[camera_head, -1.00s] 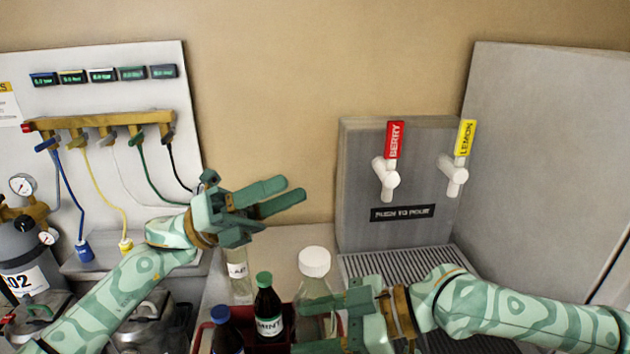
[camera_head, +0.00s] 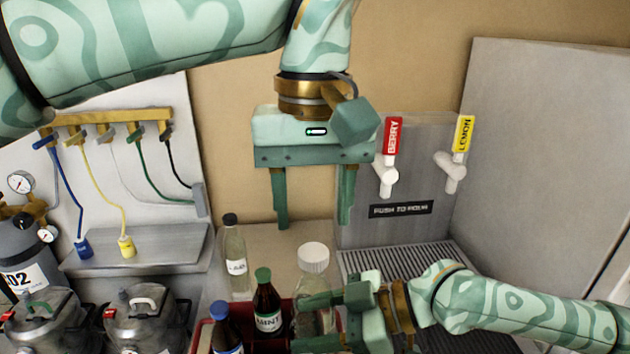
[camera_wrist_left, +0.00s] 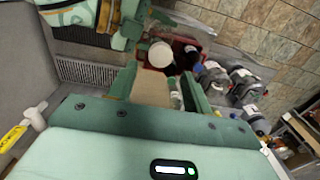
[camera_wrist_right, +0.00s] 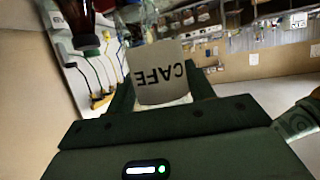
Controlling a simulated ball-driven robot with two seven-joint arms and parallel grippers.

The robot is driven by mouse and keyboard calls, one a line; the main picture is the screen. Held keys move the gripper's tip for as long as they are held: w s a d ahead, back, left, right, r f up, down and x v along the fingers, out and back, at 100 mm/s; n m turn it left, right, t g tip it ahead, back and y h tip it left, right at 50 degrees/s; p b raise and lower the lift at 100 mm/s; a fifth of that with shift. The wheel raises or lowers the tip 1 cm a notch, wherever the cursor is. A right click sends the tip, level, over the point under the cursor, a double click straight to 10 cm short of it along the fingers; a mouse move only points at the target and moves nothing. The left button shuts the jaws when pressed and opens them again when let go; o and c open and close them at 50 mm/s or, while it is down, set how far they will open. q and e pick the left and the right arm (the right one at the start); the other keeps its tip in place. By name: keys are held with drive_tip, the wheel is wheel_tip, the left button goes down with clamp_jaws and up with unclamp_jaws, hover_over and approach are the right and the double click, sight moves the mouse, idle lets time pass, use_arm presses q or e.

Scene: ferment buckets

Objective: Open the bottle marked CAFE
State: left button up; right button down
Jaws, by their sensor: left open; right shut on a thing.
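The CAFE bottle (camera_head: 314,288) is clear with a white cap (camera_head: 313,257) and stands upright at the red crate, cap on. Its CAFE label (camera_wrist_right: 158,74) faces the right wrist camera, between the fingers. My right gripper (camera_head: 312,322) is shut around the bottle's body from the right. My left gripper (camera_head: 314,216) is open and empty, pointing down above the cap with a gap between. In the left wrist view the white cap (camera_wrist_left: 161,53) shows just beyond the fingertips. The lower part of the bottle is hidden by my right gripper.
A green-capped MINT bottle (camera_head: 267,306) and a blue-capped bottle (camera_head: 227,332) stand in the red crate (camera_head: 201,334), left of the CAFE bottle. A black-capped clear bottle (camera_head: 236,258) stands behind. The BERRY tap (camera_head: 388,165) is close right of my left gripper.

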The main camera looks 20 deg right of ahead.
sight(314, 250)
use_arm(q)
wheel_tip(314, 250, down, 5)
drive_tip(key=shift+f, duration=0.1)
drive_tip(key=c, duration=1)
drive_tip(key=n, duration=0.5)
drive_tip(key=shift+n, duration=0.4)
drive_tip(key=n, duration=0.9)
drive_tip(key=shift+a, duration=0.1)
drive_tip(key=n, duration=1.2)
drive_tip(key=shift+s+n, duration=0.1)
drive_tip(key=shift+n, duration=0.3)
drive_tip(key=n, duration=0.9)
drive_tip(key=shift+n, duration=0.3)
drive_tip(key=n, duration=1.7)
drive_tip(key=shift+r, duration=0.2)
